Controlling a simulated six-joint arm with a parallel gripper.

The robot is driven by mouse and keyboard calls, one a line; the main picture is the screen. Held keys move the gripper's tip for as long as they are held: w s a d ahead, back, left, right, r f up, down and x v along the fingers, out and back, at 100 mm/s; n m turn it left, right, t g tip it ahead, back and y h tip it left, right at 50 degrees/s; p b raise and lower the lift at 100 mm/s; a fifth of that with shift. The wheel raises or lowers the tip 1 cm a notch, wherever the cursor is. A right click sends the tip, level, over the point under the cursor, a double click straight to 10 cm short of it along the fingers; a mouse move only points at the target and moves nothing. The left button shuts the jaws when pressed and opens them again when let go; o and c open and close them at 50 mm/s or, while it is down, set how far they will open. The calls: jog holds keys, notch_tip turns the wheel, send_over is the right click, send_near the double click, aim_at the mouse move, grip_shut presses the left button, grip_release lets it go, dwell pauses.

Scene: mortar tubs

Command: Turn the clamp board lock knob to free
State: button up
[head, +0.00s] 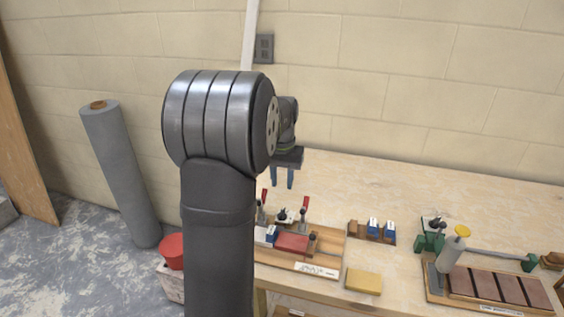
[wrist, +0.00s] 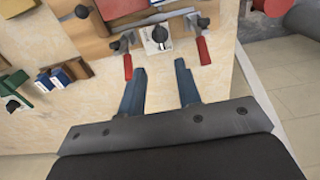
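The clamp board (head: 330,258) is a wooden board at the front left of the table, with red-handled toggle clamps. Its lock knob (head: 283,214) is dark and sits on a white plate between the two clamps; it also shows at the top of the wrist view (wrist: 159,36). The knob's pointer setting is too small to read surely. My gripper (head: 282,184) is above and behind the board, fingers pointing down. In the wrist view its two blue fingers (wrist: 158,66) are apart with nothing between them, and the knob lies beyond their tips.
Red clamp handles (wrist: 127,66) (wrist: 203,50) flank the knob. A red block (head: 292,243) and a blue block lie on the board. The table's back is clear.

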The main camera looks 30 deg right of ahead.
notch_tip(320, 180, up, 6)
send_over(282, 211)
jog(key=shift+r, duration=0.2)
dwell(0.5)
notch_tip(282, 211, down, 18)
jog(key=shift+r, duration=0.2)
dwell(0.3)
jog(key=shift+r, duration=0.1)
